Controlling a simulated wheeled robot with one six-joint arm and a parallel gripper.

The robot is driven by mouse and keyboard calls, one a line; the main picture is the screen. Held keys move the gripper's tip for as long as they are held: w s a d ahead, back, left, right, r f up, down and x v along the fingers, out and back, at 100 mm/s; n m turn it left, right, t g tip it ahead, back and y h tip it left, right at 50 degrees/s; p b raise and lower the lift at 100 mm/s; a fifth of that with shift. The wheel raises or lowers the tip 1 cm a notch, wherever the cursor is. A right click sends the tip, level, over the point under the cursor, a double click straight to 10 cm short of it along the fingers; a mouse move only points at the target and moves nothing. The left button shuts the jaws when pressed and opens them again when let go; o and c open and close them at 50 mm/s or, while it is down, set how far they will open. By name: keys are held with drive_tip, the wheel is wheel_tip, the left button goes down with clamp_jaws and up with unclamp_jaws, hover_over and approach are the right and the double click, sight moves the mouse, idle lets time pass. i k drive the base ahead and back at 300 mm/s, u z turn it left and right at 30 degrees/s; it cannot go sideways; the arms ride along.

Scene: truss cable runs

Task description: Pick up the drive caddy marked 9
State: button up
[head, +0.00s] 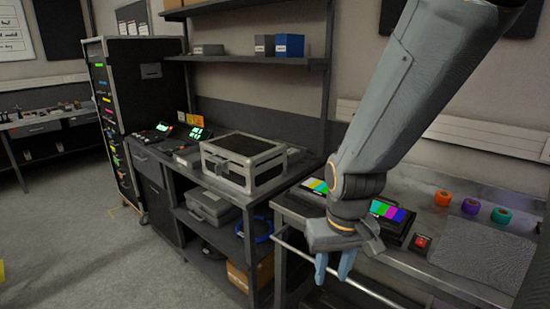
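I cannot make out a drive caddy marked 9 in the head view; no number 9 is readable. My gripper (332,281) points down in front of the metal cart at the right. Its two blue fingers stand apart with nothing seen between them, so it is open and empty. My forearm hides part of the cart top and the wall behind it.
A silver-edged case (244,160) sits on the dark bench. A tall black rack (126,75) with coloured labels stands left of it. The metal cart (450,215) carries colour-bar screens (391,212), a red button box (421,243) and tape rolls (470,206). Floor at left is clear.

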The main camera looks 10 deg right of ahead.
sight(291, 152)
drive_tip(key=u, duration=1.45)
drive_tip(key=i, duration=2.55)
drive_tip(key=z, duration=3.05)
